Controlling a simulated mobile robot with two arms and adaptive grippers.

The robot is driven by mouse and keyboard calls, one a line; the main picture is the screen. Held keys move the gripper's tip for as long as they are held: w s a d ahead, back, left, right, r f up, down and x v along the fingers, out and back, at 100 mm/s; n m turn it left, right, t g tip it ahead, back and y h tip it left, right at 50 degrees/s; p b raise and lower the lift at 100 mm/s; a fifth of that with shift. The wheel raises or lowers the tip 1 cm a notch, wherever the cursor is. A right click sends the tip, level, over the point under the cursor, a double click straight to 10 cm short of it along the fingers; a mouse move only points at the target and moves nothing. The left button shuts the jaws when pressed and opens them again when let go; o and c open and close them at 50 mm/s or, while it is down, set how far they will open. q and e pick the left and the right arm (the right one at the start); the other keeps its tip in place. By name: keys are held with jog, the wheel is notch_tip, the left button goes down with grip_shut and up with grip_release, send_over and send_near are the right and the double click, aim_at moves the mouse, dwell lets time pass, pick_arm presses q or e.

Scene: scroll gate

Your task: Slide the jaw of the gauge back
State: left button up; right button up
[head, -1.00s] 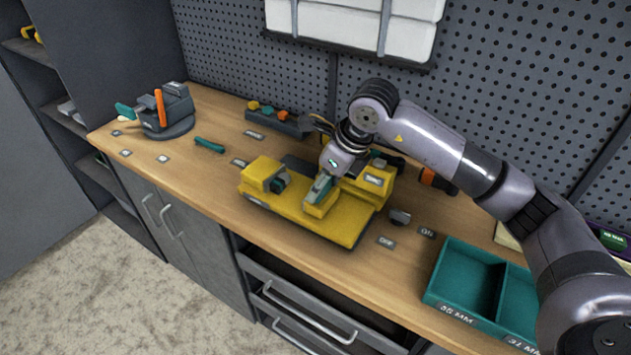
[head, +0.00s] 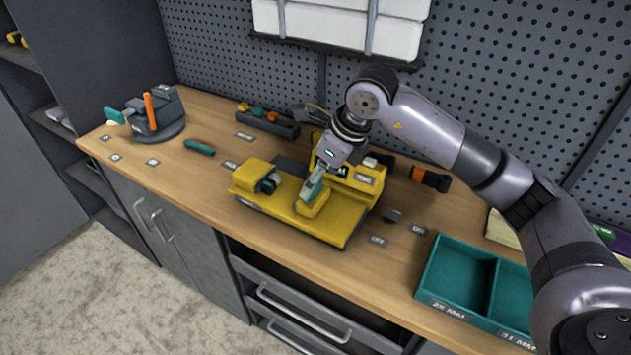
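The yellow gauge (head: 345,231) lies on the wooden bench. A fixed yellow block with a dark and teal face (head: 254,175) stands at its left end. A labelled yellow block (head: 368,177) stands at its back right. The sliding jaw (head: 318,208), a yellow block with a teal part, sits between them, apart from the left block. My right gripper (head: 314,184) points down at the jaw's top, at or touching its teal part. Its fingers are small and partly hidden, so their opening and any grip are unclear. My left gripper is out of view.
A teal two-compartment tray (head: 432,282) stands right, near the front edge. A grey vise-like fixture (head: 160,118) with an orange handle stands left. A teal tool (head: 199,147) lies between it and the gauge.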

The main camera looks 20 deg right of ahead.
jog(key=v, duration=0.9)
jog(key=shift+s, duration=0.15)
